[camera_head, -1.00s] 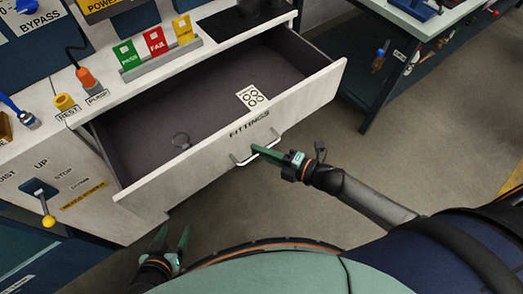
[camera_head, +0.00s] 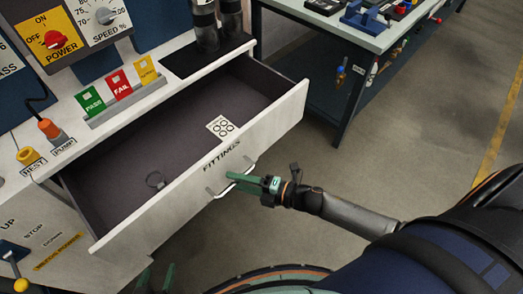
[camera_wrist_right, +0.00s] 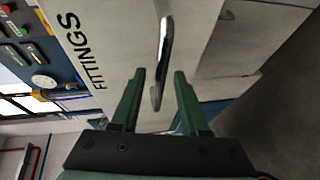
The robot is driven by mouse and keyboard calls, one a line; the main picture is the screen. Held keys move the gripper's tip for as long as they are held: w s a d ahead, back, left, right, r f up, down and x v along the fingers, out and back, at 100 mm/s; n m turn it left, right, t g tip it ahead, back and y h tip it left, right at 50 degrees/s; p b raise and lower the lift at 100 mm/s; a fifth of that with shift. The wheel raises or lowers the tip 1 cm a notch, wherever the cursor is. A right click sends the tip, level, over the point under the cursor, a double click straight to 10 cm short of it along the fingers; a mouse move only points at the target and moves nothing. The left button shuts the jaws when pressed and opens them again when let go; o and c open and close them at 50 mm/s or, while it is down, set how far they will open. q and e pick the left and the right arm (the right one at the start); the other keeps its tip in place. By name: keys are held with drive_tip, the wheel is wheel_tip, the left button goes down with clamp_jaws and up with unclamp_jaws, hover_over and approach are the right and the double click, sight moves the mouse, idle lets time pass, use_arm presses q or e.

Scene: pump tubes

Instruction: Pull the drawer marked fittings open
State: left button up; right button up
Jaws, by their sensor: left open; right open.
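The fittings drawer (camera_head: 180,190) stands pulled well out of the white cabinet, with its black FITTINGS label on the front face. Its bar handle (camera_head: 213,191) sticks out below the label. My right gripper (camera_head: 230,181) is at the handle. In the right wrist view the fingers of this gripper (camera_wrist_right: 160,73) are open, and the lower end of the handle (camera_wrist_right: 164,50) lies between their tips, with gaps on both sides. My left gripper (camera_head: 157,271) is open and empty at the bottom edge, low in front of the cabinet, mostly cut off.
PASS and FAIL cards (camera_head: 118,84) stand on the cabinet top. A blue workbench (camera_head: 335,100) stands at the back right. The floor to the right is clear.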

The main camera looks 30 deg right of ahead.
drive_tip(key=v, duration=1.2)
drive_tip(key=shift+r, duration=0.2)
drive_tip(key=shift+s+d, duration=0.1)
drive_tip(key=s+a+m+g+h+p, duration=0.1)
drive_tip(key=m+h+p, duration=0.1)
drive_tip(key=m, duration=0.6)
drive_tip(key=s+a+m+g+h+p, duration=0.1)
drive_tip(key=s+m+h+p, duration=0.1)
drive_tip(key=m, duration=0.5)
drive_tip(key=s+a+m+h+p, duration=0.1)
drive_tip(key=m+h+p, duration=0.3)
drive_tip(key=m, duration=0.4)
drive_tip(key=shift+s+a+f+m+g+h, duration=0.15)
drive_tip(key=shift+s+a+m+g+h, duration=0.15)
drive_tip(key=shift+g, duration=0.1)
